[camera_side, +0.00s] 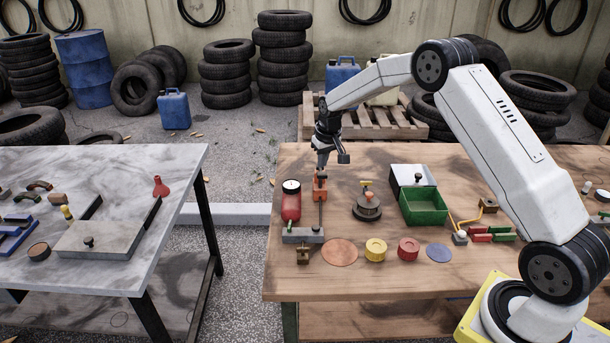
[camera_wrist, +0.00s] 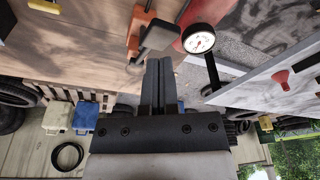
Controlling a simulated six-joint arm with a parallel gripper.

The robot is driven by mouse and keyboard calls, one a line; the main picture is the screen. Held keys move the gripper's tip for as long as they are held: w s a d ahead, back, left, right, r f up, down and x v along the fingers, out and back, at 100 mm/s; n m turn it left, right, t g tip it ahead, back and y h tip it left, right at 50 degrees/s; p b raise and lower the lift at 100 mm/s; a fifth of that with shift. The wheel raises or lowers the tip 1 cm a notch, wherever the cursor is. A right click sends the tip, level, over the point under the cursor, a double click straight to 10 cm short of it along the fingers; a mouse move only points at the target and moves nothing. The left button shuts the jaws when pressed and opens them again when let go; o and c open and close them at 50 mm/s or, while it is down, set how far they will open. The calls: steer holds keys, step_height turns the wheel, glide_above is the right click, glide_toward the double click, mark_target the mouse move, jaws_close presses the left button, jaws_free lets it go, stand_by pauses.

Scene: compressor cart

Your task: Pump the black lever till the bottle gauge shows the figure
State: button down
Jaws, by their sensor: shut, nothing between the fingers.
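The red bottle (camera_side: 291,208) stands upright near the left end of the wooden table. Its round white gauge (camera_side: 291,187) is on top and also faces the wrist view (camera_wrist: 200,39). The needle and figures are too small to read surely. My gripper (camera_side: 322,166) points down just above the stand. In the wrist view its fingers (camera_wrist: 159,62) are shut and empty, beside a dark square piece (camera_wrist: 159,38) near the orange stand; contact cannot be told.
A grey base block (camera_side: 303,236) lies in front of the bottle. A round dark fixture (camera_side: 367,207) with a yellow top and an open green box (camera_side: 423,206) stand to the right. Coloured discs line the front. A gap separates the grey table (camera_side: 125,175) at left.

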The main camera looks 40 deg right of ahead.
mark_target(323, 174)
steer(key=shift+f, duration=0.1)
steer(key=shift+f, duration=2.65)
steer(key=shift+r, duration=2.75)
steer(key=shift+r, duration=2.5)
steer(key=shift+s+a, duration=0.1)
